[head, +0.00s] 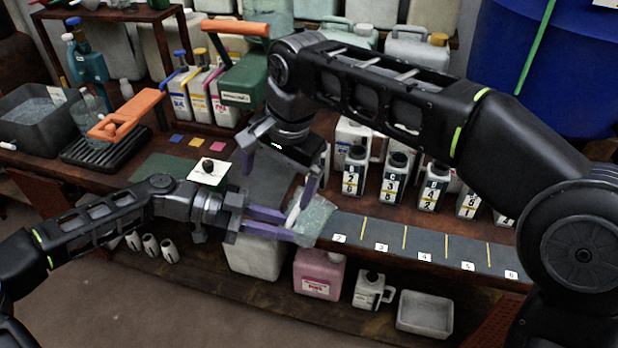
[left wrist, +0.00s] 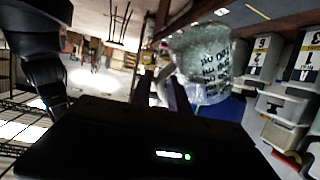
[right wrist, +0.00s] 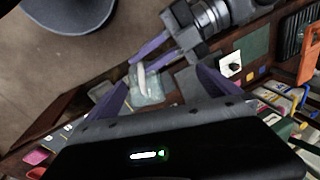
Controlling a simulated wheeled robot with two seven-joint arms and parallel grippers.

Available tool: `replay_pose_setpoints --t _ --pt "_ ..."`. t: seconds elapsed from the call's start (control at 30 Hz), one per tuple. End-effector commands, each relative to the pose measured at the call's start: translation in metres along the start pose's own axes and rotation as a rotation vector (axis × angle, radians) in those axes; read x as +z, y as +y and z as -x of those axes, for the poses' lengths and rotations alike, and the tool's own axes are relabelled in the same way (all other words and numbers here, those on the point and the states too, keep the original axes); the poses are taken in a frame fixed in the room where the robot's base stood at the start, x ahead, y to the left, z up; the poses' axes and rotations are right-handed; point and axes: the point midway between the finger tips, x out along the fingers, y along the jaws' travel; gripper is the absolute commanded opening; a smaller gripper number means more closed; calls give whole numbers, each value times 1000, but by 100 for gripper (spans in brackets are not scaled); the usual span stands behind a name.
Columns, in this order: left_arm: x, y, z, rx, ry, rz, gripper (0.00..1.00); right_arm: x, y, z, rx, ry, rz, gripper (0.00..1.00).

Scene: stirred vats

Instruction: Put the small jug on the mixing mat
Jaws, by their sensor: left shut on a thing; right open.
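The small jug (head: 317,216) is clear, with a pale handle. My left gripper (head: 290,226) is shut on it at the handle side, near the bench's front edge. The jug shows tilted in the left wrist view (left wrist: 205,62), with dark print on its wall. My right gripper (head: 280,166) is open and empty, above and behind the jug. In the right wrist view the jug (right wrist: 150,92) lies beyond and between the open fingers. A dark grey mat (head: 268,178) lies behind the jug, partly hidden by my right gripper; a green mat (head: 165,170) lies further left. Which is the mixing mat is unclear.
A numbered grey strip (head: 420,243) runs right along the front edge, with labelled bottles (head: 397,175) behind it. A white card with a black knob (head: 209,171) lies left. A pink container (head: 318,275) and a tray (head: 424,314) sit on the lower shelf.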

Motion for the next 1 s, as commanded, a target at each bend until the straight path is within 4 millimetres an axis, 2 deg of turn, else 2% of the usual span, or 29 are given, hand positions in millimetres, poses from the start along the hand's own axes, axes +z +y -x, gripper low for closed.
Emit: replay_pose_setpoints --t 0.03,0.1,0.27,0.73,0.87,1.0 --pt "-1 0 0 0 1 -1 0 -16 10 -7 27 -7 -32 100" --pt "-1 0 0 0 0 -1 0 -33 22 -15 62 -16 -68 100" --pt "-1 0 0 0 0 -1 0 -53 39 -24 103 -27 -112 100" --pt "-1 0 0 0 1 -1 0 -55 41 -28 108 -29 -116 100" --pt "-1 0 0 0 0 -1 0 -55 42 -37 109 -30 -116 100" --pt "0 0 0 0 0 -1 0 -54 44 -56 110 -31 -115 100"
